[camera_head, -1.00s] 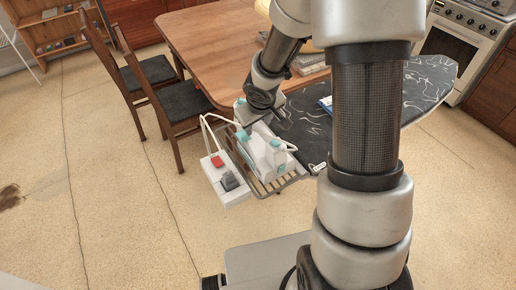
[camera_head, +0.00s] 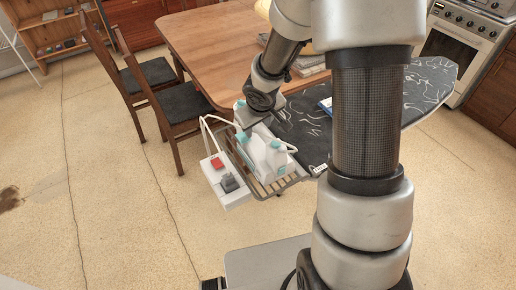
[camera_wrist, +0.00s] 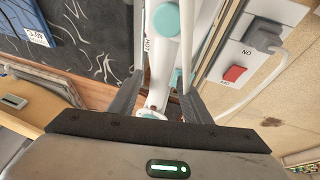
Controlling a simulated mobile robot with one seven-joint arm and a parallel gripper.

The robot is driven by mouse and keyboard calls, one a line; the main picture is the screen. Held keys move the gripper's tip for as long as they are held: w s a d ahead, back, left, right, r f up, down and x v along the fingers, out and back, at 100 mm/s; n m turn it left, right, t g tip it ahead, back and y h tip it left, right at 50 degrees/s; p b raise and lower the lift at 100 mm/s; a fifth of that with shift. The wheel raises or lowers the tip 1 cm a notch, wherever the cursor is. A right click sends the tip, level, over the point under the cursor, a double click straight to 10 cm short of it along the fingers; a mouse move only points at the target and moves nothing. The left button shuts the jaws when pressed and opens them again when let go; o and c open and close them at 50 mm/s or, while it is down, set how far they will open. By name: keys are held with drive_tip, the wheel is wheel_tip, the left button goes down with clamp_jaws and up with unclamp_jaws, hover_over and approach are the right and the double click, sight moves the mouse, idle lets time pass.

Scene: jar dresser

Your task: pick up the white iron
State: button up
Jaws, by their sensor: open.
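The white iron (camera_head: 264,157) with teal parts rests on the metal rack (camera_head: 272,186) at the near end of the dark patterned ironing board (camera_head: 305,130). My gripper (camera_wrist: 162,85) is open. In the wrist view the white and teal iron (camera_wrist: 162,50) shows between and beyond the two dark fingers, running up the picture. In the head view my gripper is at the far side of the iron, just above it, and my arm partly hides it. I cannot tell whether the fingers touch the iron.
A white socket box (camera_head: 226,180) with a red switch hangs beside the rack, with a white cord looping near it. A wooden table (camera_head: 215,50) and dark chairs (camera_head: 178,107) stand behind. A blue item (camera_wrist: 45,20) lies on the board.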

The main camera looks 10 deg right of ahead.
clamp_jaws()
drive_tip(key=shift+a, duration=0.1)
idle(1.1)
